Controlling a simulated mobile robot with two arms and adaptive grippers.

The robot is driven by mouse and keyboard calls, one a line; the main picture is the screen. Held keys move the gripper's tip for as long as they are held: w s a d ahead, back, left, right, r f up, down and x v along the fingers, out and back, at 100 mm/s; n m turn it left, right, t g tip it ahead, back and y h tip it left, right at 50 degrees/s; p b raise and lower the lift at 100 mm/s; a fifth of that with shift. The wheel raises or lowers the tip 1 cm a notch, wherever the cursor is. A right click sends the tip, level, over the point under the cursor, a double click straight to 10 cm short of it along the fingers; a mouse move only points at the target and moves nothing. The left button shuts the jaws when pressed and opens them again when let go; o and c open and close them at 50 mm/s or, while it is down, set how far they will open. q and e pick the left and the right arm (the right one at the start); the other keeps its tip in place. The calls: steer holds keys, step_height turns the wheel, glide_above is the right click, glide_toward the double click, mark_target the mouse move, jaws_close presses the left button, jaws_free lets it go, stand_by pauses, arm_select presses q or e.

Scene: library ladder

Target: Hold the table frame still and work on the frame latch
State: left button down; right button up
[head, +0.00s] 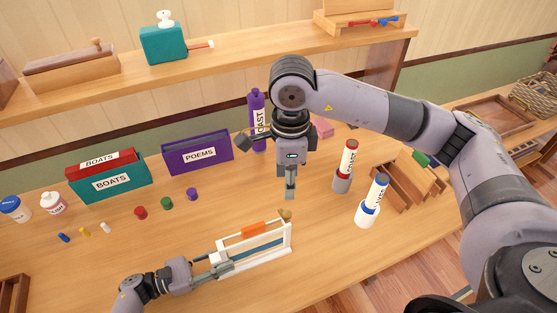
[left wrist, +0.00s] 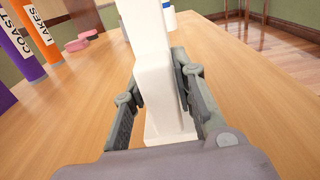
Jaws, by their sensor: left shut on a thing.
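The white table frame (head: 289,243) stands on the table in the head view, with an orange piece (head: 257,228) on top and a blue-grey bar across it. The small brass-coloured frame latch (head: 286,213) sits at its upper right corner. My left gripper (head: 222,268) is shut on the frame's left end. In the left wrist view its fingers (left wrist: 160,112) lie on both sides of a white post of the frame (left wrist: 152,70). My right gripper (head: 290,194) points down just above the latch, apart from it. Its fingers overlap from this side, so their opening is unclear.
A purple POEMS box (head: 197,152) and a teal BOATS box (head: 110,181) stand behind. Several small coloured caps lie left of the frame. The table front is clear.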

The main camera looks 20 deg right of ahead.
arm_select(q)
steer(key=c, duration=1.2)
jaws_free()
